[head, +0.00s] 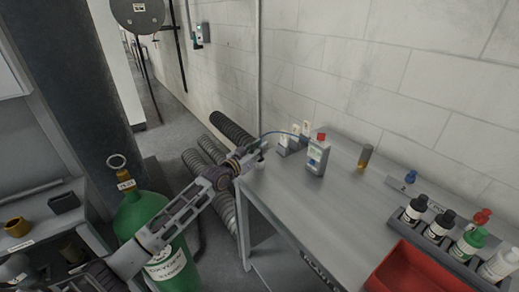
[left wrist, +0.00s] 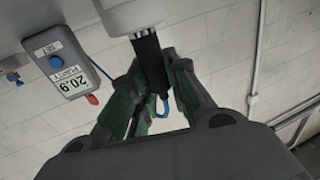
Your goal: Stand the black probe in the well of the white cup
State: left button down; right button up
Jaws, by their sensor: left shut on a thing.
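My left gripper (head: 247,158) is at the table's far left corner, shut on the black probe. In the left wrist view, its green-padded fingers (left wrist: 152,75) close around the dark handle of the black probe (left wrist: 149,58). The probe's metal-banded end meets the white cup (left wrist: 128,14), which is cut off by the top edge of the picture. I cannot tell whether the tip is inside the well or only in front of it. In the head view the cup (head: 260,164) is small beside the fingertips. A blue cable (head: 280,133) runs from the probe. My right gripper is not in view.
A grey meter (head: 317,157) with a blue button and red top stands right of the gripper; it also shows in the left wrist view (left wrist: 65,62). Behind are small label stands (head: 296,136). Bottles (head: 437,228) and a red bin (head: 415,275) fill the near right. The table's middle is clear.

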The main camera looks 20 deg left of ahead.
pick_arm(q)
jog(key=shift+f, duration=0.1)
jog(key=c, duration=1.7)
grip_release()
jog(key=shift+c, duration=0.2)
jog(key=o, duration=0.4)
jog(key=shift+s+a, duration=0.3)
jog(key=shift+s, duration=0.25)
jog(key=shift+v, duration=1.7)
jog(key=shift+s+a, duration=0.25)
jog(key=shift+s, duration=0.4)
jog(key=shift+v, duration=3)
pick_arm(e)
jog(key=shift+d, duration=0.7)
